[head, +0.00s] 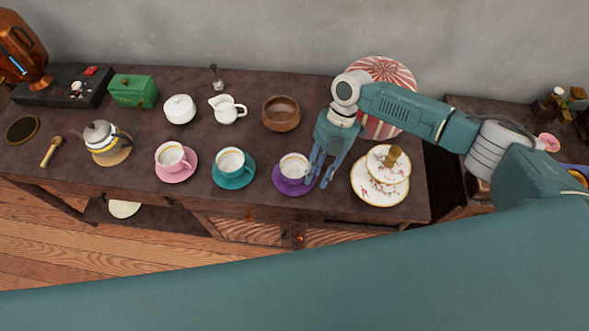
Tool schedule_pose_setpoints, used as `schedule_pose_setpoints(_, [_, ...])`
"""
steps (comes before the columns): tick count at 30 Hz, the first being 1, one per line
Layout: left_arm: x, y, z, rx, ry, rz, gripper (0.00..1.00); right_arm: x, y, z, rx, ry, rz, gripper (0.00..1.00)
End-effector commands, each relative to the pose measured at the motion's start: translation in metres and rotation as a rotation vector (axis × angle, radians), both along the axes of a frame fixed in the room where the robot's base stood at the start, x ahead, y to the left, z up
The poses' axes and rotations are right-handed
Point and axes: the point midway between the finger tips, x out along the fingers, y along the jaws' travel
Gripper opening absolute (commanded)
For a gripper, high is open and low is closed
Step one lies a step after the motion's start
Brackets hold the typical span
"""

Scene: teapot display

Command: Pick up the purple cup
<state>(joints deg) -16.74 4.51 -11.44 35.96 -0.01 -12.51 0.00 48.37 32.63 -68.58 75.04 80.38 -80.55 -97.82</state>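The purple cup (293,167), white inside, stands upright on its purple saucer (287,190) near the front edge of the dark table. My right gripper (317,184) points down just to the right of the cup, over the right side of the saucer. Its two fingers are apart, with nothing seen between them. One finger hides part of the cup's right side, and I cannot tell whether it touches the cup. My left gripper is not in view.
A teal cup (231,160) and a pink cup (171,156) stand on saucers to the left. A floral tiered stand (366,190) is close on the right. A wooden bowl (281,114) and a white creamer (226,109) stand behind.

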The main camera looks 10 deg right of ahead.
Motion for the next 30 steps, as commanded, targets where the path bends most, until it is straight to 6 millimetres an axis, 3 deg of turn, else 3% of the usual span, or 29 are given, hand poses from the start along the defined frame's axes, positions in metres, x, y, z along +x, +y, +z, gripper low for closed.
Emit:
schedule_pose_setpoints(1, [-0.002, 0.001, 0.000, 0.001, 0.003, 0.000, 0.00, 0.000, 0.000, 0.000, 0.000, 0.000, 0.000, 0.18])
schedule_pose_setpoints(4, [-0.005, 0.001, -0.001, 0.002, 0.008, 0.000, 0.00, 0.000, 0.000, 0.000, 0.000, 0.000, 0.000, 0.00])
schedule_pose_setpoints(20, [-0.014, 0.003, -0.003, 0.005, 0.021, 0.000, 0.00, 0.001, 0.000, 0.009, 0.001, -0.001, 0.000, 0.00])
schedule_pose_setpoints(26, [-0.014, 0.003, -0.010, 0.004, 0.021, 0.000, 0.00, 0.002, 0.000, 0.041, 0.002, -0.005, 0.002, 0.00])
schedule_pose_setpoints(30, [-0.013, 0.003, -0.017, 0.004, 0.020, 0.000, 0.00, 0.003, 0.000, 0.081, 0.002, -0.008, 0.002, 0.00])
